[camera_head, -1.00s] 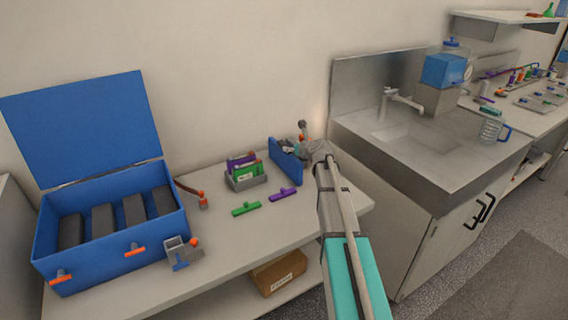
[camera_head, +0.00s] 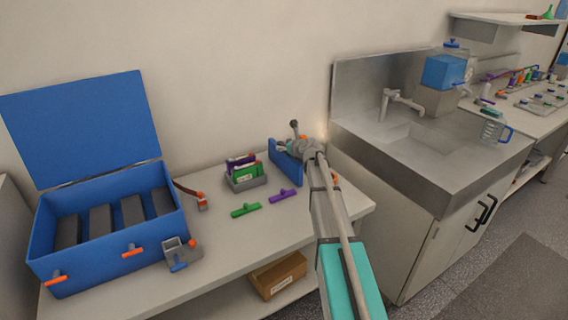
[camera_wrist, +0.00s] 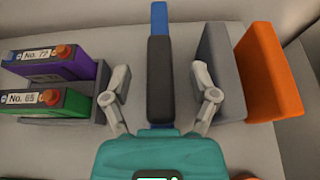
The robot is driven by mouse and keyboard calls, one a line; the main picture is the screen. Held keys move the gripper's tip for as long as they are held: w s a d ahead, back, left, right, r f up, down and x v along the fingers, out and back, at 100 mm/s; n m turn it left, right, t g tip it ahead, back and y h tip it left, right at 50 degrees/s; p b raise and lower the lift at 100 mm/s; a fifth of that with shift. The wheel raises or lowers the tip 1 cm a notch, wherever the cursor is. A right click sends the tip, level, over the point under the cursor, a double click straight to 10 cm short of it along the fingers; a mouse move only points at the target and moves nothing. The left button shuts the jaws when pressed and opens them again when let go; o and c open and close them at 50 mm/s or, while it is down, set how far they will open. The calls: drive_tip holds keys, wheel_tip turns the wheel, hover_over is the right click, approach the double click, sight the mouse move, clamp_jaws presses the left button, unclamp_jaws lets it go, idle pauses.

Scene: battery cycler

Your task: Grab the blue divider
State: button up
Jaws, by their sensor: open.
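The blue divider (camera_head: 286,162) is an upright blue panel near the wall end of the bench in the head view. In the wrist view I look down on its thin blue edge (camera_wrist: 159,20), with a dark grey grip strip (camera_wrist: 160,80) along it. My gripper (camera_wrist: 160,75) is open, one finger on each side of the dark strip with a visible gap on both sides. In the head view my gripper (camera_head: 292,147) is at the divider's top, and my arm hides part of it.
Left of the divider, a grey holder (camera_head: 247,184) carries purple and green modules. A green tool (camera_head: 245,210) and purple tool (camera_head: 283,195) lie in front. A grey plate (camera_wrist: 220,70) and orange block (camera_wrist: 265,75) stand right of my fingers. A blue case (camera_head: 110,262) stands open at left.

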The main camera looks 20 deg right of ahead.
drive_tip(key=shift+x, duration=0.85)
clamp_jaws()
